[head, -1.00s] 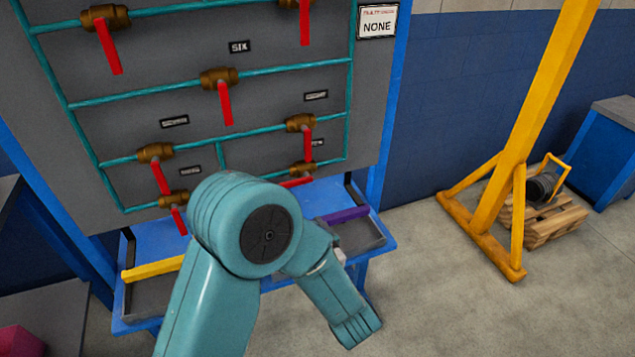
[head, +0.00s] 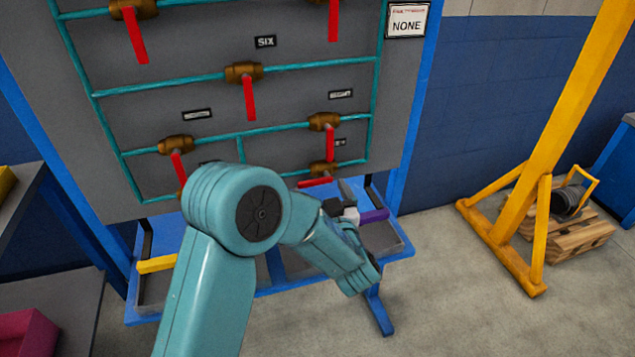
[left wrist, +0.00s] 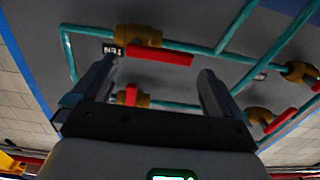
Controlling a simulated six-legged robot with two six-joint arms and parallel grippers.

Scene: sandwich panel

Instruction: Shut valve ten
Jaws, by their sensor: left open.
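Valve ten is the brass valve (head: 322,168) at the panel's lower right, and its red handle (head: 318,182) lies sideways, along the pipe. In the left wrist view, which is upside down, the TEN label (left wrist: 112,50) sits by this valve (left wrist: 138,35) and its red handle (left wrist: 160,55). My left gripper (head: 335,203) is just below the handle. In the left wrist view my left gripper (left wrist: 158,70) is open, with the handle beyond and between its fingertips; contact cannot be told. My right gripper is not in view.
Another valve (head: 324,122) sits close above, its red handle hanging down. A blue bench (head: 400,245) below the panel carries a purple bar (head: 374,215) and a yellow bar (head: 157,264). A yellow hoist frame (head: 545,150) stands right; floor between is clear.

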